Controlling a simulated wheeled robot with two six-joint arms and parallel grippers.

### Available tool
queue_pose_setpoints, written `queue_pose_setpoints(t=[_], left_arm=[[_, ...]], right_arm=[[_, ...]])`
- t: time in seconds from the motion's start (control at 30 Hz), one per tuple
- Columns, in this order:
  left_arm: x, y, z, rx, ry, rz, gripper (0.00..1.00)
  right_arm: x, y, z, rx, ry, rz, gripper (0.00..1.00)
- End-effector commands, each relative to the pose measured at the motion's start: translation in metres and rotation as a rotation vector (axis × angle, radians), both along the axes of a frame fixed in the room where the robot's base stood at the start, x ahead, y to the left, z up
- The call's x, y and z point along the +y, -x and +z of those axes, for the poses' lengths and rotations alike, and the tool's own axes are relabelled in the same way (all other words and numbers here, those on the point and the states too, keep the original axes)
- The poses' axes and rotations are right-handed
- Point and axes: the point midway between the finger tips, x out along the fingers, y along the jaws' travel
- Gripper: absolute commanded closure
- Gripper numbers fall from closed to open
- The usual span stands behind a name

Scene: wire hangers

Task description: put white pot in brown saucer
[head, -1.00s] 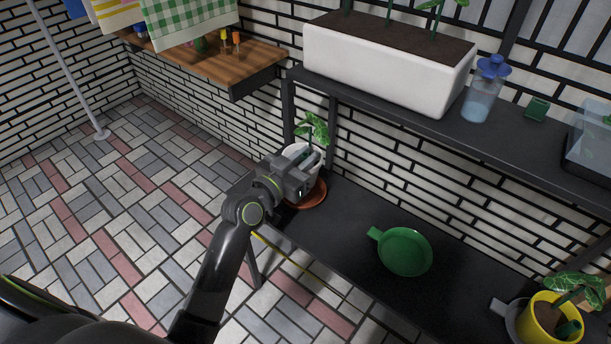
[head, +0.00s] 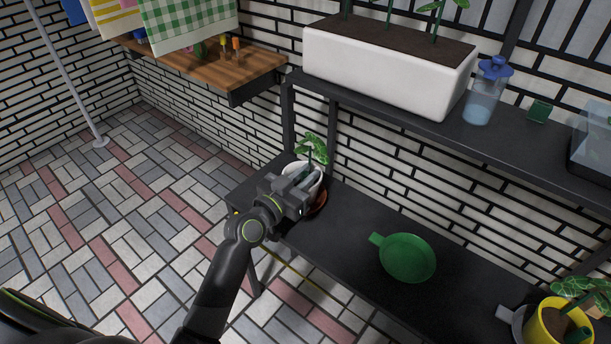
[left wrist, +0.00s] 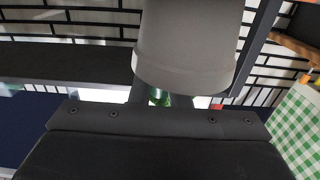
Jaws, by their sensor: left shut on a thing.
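The white pot (head: 319,188) holds a green leafy plant. My left gripper (head: 305,180) is shut on the pot's rim, on the near side. The brown saucer (head: 319,206) lies on the dark lower shelf and shows only at its right part; the pot and gripper hide the rest. The pot is upright and overlaps the saucer in the head view; I cannot tell whether its base touches the saucer. In the left wrist view the pot (left wrist: 188,50) fills the top middle, at the fingers (left wrist: 163,98). My right gripper is not in view.
A green dish with a handle (head: 407,258) lies on the lower shelf (head: 345,235), and a yellow pot (head: 552,325) stands at its right end. The upper shelf (head: 420,118) carries a white planter (head: 385,70) and a bottle (head: 484,95). The shelf between saucer and green dish is clear.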

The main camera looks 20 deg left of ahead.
Motion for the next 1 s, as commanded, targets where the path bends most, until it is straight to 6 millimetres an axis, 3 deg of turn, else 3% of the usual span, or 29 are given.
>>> queue_pose_setpoints(t=[0.2,0.23,0.37,0.8,0.87,1.0], left_arm=[[0.000,0.000,-0.002,-0.003,0.000,0.000,1.00],[0.000,0.000,-0.002,0.000,0.000,0.000,0.80],[0.000,0.000,-0.002,0.000,-0.001,0.000,0.63],[0.000,0.000,0.002,0.000,-0.001,0.000,0.62],[0.004,0.008,-0.001,0.001,-0.001,0.001,0.62],[0.014,0.036,-0.002,0.002,-0.003,0.001,0.62]], right_arm=[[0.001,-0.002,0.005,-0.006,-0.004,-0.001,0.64],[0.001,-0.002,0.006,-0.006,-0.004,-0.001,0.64],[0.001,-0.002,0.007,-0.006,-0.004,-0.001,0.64],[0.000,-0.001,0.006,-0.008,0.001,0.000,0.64],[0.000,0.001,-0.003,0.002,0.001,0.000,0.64],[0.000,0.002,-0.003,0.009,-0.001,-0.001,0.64]])
